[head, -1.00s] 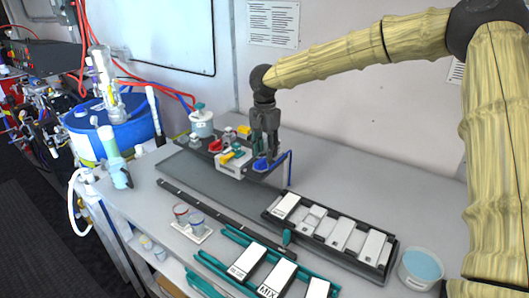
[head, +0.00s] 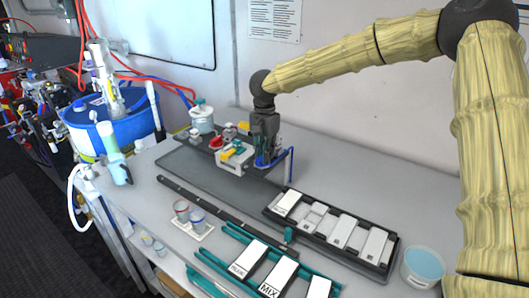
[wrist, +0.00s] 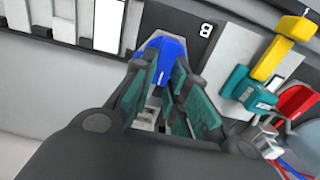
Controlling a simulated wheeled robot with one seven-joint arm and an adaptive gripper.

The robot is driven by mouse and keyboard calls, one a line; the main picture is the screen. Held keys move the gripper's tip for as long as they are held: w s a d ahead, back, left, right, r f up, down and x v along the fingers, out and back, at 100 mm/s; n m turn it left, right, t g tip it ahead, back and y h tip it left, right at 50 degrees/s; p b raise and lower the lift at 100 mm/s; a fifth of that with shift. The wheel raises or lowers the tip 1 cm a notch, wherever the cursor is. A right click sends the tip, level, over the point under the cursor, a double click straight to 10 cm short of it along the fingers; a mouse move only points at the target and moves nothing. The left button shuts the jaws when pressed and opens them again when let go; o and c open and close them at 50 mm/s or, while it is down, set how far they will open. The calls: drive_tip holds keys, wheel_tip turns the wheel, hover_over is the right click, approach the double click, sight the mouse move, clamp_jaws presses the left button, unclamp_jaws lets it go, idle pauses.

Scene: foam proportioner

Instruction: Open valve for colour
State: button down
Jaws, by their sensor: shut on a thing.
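My gripper (head: 263,158) points down at the back of the bench over the valve block. In the wrist view its teal-padded fingers (wrist: 172,105) are shut on a blue valve handle (wrist: 163,62), whose rounded end sticks out beyond the pads. In the head view the fingers mostly hide this handle. A black plate with a white "B" mark (wrist: 207,30) lies beside the blue handle. A yellow handle (wrist: 288,45) and a red handle (wrist: 298,103) stand apart to the right in the wrist view. A teal block (wrist: 250,92) sits near them.
A black tray (head: 391,266) with white blocks lies in front of the valve block. Two small cups (head: 189,214) stand on a white plate at the front left. A tub (head: 422,267) of blue liquid stands at right. The bench behind this tray is clear.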

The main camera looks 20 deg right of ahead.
drive_tip(key=shift+r+m, duration=0.15)
drive_tip(key=shift+m, duration=0.15)
drive_tip(key=shift+r+m+p, duration=0.1)
drive_tip(key=shift+m+p, duration=0.4)
drive_tip(key=shift+p, duration=0.15)
drive_tip(key=shift+s+d+r+m+p, duration=0.1)
drive_tip(key=shift+m+p, duration=0.3)
drive_tip(key=shift+m, duration=0.2)
drive_tip(key=shift+s+m+p, duration=0.1)
drive_tip(key=shift+m+p, duration=0.3)
drive_tip(key=shift+m, duration=0.2)
drive_tip(key=m, duration=0.1)
drive_tip(key=m+p, duration=0.1)
drive_tip(key=m, duration=0.1)
drive_tip(key=m+p, duration=0.1)
drive_tip(key=shift+s+m, duration=0.25)
drive_tip(key=shift+m, duration=0.05)
drive_tip(key=m, duration=0.1)
drive_tip(key=m+p, duration=0.1)
drive_tip(key=m, duration=0.2)
drive_tip(key=shift+s+m, duration=0.25)
drive_tip(key=shift+m, duration=0.05)
drive_tip(key=m, duration=0.3)
drive_tip(key=m+p, duration=0.1)
drive_tip(key=shift+s+a+m, duration=0.2)
drive_tip(key=shift+a+m, duration=0.05)
drive_tip(key=shift+m, duration=0.05)
